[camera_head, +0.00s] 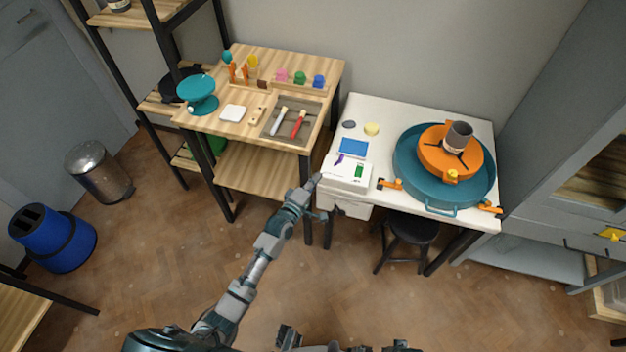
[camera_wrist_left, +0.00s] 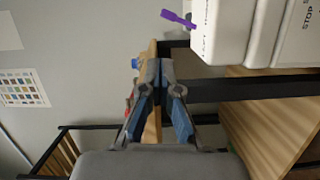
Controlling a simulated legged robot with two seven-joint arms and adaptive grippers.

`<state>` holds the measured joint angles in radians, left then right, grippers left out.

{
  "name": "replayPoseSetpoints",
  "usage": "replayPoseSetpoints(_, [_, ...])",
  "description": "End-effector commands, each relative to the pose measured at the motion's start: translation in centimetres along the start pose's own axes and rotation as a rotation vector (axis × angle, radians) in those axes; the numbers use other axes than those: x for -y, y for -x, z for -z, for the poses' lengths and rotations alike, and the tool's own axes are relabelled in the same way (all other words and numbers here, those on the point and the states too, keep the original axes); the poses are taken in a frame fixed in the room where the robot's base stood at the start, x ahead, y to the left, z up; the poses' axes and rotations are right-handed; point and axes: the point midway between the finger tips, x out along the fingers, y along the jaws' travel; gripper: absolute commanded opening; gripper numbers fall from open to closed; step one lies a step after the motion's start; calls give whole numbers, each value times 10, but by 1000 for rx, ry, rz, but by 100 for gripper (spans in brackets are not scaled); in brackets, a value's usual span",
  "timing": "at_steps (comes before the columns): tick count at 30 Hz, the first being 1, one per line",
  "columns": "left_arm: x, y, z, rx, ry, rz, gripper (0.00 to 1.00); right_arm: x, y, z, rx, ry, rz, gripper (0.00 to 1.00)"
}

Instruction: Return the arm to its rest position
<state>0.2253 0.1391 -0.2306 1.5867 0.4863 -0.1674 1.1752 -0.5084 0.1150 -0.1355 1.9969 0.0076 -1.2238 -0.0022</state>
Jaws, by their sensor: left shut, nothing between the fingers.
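My left arm reaches up from the bottom of the head view. Its gripper (camera_head: 314,181) is in front of the gap between the wooden table (camera_head: 255,185) and the white table (camera_head: 470,118). The left gripper (camera_wrist_left: 160,68) is shut and empty in the left wrist view, with a white box-like body (camera_wrist_left: 262,35) to its upper right. I cannot tell whether its tips touch anything. My right gripper cannot be made out in either view.
A teal basin (camera_head: 405,165) with an orange wheel and a dark cup (camera_head: 458,137) stands on the white table. A teal turntable (camera_head: 198,90) and brushes sit on the wooden table. A black stool (camera_head: 410,232) stands below. The floor (camera_head: 170,255) at left centre is clear.

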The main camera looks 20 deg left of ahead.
Motion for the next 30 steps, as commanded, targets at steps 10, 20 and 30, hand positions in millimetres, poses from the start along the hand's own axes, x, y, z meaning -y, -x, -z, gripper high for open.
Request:
replayPoseSetpoints(10, [3,3,4,0,-1,4,0,4,1,1,1,0,0,40])
replayPoseSetpoints(20, [151,88,-30,131,-411,407,0,3,-29,-13,12,4,2,40])
replayPoseSetpoints(30, [321,308,-75,646,-957,920,0,6,-70,-41,30,10,3,40])
